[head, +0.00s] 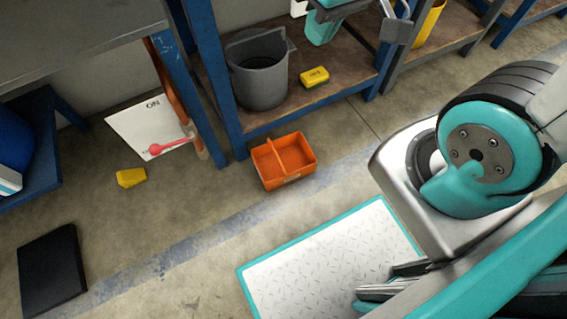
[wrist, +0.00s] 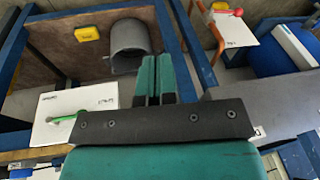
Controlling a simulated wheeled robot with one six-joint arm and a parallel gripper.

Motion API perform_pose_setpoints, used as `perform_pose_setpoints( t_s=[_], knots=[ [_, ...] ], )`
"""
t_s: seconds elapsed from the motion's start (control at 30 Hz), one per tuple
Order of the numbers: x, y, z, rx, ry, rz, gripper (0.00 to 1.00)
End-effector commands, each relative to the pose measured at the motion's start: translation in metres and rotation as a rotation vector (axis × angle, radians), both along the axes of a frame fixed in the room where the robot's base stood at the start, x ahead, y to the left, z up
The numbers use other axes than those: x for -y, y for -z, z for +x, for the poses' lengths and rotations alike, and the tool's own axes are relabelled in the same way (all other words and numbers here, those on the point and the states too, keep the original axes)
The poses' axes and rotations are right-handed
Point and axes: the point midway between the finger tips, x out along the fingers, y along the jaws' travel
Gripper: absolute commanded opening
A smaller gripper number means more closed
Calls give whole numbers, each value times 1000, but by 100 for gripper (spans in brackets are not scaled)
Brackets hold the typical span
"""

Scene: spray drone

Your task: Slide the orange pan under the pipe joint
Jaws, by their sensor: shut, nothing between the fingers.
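The orange pan (head: 293,181), an open tray with a divider, sits on the floor in front of the blue-framed shelf. The orange-brown pipe (head: 168,88) runs down beside a blue table leg to a joint (head: 190,130) near a red-handled valve (head: 155,149). The pan is right of the joint and apart from it. My gripper (head: 322,34) is high at the top of the head view, far from the pan. In the wrist view its teal fingers (wrist: 155,72) are together and empty. The pipe (wrist: 207,32) also shows there; the pan does not.
A grey bucket (head: 258,78) and a yellow block (head: 314,76) stand on the low shelf. Another yellow block (head: 131,177) and a black slab (head: 51,268) lie on the floor.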

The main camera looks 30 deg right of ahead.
Motion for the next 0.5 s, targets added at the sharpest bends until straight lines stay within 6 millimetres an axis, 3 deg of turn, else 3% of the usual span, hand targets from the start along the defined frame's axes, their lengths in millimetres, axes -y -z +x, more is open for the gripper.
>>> perform_pose_setpoints(
  t_s=[0.03,0.1,0.37,0.5],
  knots=[
    [7,49,5,0,29,-11,0],
    [17,83,12,2,71,-27,0],
    [48,188,40,-19,245,-56,0],
    [64,247,66,-77,396,-25,0]
  ],
)
